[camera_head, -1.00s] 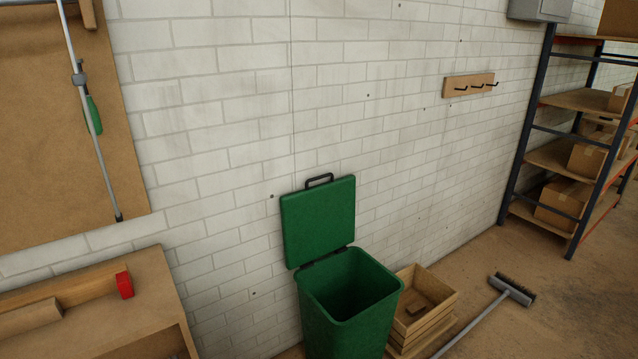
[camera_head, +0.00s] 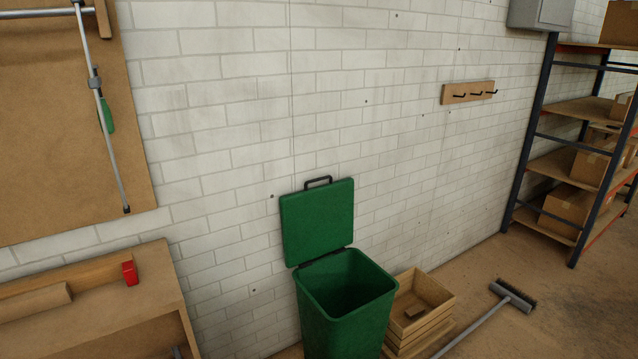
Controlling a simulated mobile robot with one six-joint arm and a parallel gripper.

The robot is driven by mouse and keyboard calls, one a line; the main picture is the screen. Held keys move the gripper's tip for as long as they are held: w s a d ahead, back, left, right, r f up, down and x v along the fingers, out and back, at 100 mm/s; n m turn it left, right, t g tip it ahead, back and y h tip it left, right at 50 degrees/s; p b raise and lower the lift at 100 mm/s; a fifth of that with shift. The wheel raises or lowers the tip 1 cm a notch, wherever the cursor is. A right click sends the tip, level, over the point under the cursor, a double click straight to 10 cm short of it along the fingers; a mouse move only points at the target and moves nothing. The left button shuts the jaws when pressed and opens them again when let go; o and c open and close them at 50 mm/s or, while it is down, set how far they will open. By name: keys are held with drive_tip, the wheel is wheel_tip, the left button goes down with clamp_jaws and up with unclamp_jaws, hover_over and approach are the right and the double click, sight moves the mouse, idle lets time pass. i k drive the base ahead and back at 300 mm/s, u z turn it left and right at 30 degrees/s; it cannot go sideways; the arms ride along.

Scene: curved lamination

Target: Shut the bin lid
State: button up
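The green bin (camera_head: 345,325) stands on the floor close to the white brick wall, and its open top shows a dark inside. Its green lid (camera_head: 318,222) is open, standing up at the back of the bin near the wall. A black handle (camera_head: 318,182) sits on the lid's top edge. The hinge joins the lid's lower edge to the bin's rear rim. The bin's base is cut off by the bottom of the picture. My gripper is not in view.
Stacked wooden crates (camera_head: 421,307) stand right beside the bin. A broom (camera_head: 512,296) lies on the floor further right, near a shelf (camera_head: 530,140) with boxes. A wooden bench (camera_head: 95,310) stands at the left. Hooks (camera_head: 468,92) are on the wall.

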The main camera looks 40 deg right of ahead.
sight(317, 221)
drive_tip(key=z, duration=0.1)
drive_tip(key=i, duration=0.95)
drive_tip(key=u, duration=0.05)
